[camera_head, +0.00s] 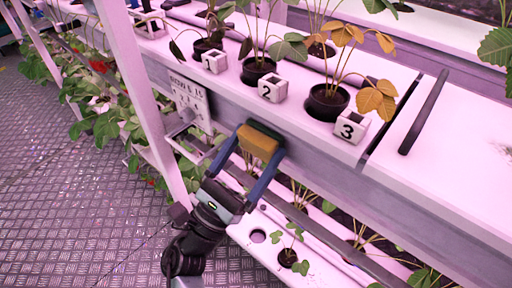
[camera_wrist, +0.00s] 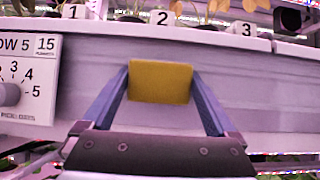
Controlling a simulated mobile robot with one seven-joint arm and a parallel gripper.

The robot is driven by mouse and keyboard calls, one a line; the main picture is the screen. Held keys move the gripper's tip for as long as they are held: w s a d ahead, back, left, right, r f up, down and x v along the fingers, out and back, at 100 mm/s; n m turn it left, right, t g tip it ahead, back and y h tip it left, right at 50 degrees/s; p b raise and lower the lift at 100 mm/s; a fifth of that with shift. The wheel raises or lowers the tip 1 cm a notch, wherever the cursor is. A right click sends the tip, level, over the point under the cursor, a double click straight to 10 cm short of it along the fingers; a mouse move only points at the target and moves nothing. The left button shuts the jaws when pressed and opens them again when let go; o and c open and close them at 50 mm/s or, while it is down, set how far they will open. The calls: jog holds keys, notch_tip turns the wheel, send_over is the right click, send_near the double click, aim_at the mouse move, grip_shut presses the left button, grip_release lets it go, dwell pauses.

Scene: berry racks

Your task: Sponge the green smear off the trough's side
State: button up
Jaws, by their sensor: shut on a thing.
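My gripper (camera_head: 259,163) is shut on a yellow sponge (camera_head: 258,144), with its two blue fingers on either side of it. The sponge has a dark green layer on the side facing the trough. It is at the trough's side (camera_head: 330,163), below the pots numbered 2 and 3; I cannot tell if it touches. In the wrist view the sponge (camera_wrist: 160,82) is in front of the grey trough side (camera_wrist: 262,90). No green smear shows on the visible trough side; the part behind the sponge is hidden.
Potted plants with number blocks 1 (camera_head: 214,62), 2 (camera_head: 273,88) and 3 (camera_head: 351,126) stand along the trough top. A dial panel (camera_head: 189,101) is left of the sponge. A white post (camera_head: 140,95) and a lower planted shelf (camera_head: 258,236) are close by.

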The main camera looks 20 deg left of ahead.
jog(key=shift+s+a+f+p, duration=0.1)
jog(key=shift+s+a+f, duration=0.15)
jog(key=shift+s, duration=0.65)
jog(key=shift+s+a+f+p, duration=0.15)
jog(key=shift+s+a, duration=0.25)
jog(key=shift+s, duration=0.5)
jog(key=shift+s+a+f+p, duration=0.1)
jog(key=shift+s+a+f, duration=0.15)
jog(key=shift+s, duration=0.65)
jog(key=s, duration=0.1)
jog(key=s+a, duration=0.1)
jog(key=shift+s+f, duration=0.3)
jog(key=shift+s, duration=0.05)
jog(key=shift+w+d+r, duration=0.2)
jog(key=shift+w+d, duration=0.15)
jog(key=shift+w, duration=0.65)
jog(key=shift+w+d+r, duration=0.2)
jog(key=shift+w+d, duration=0.15)
jog(key=shift+w, duration=0.7)
jog(key=shift+w+d+r, duration=0.2)
jog(key=shift+w+d, duration=0.15)
jog(key=shift+w, duration=0.65)
jog(key=shift+w+d+r, duration=0.15)
jog(key=shift+w+d, duration=0.1)
jog(key=shift+w, duration=0.35)
jog(key=shift+w+d+r, duration=0.15)
jog(key=shift+w+d, duration=0.05)
jog(key=shift+w, duration=0.35)
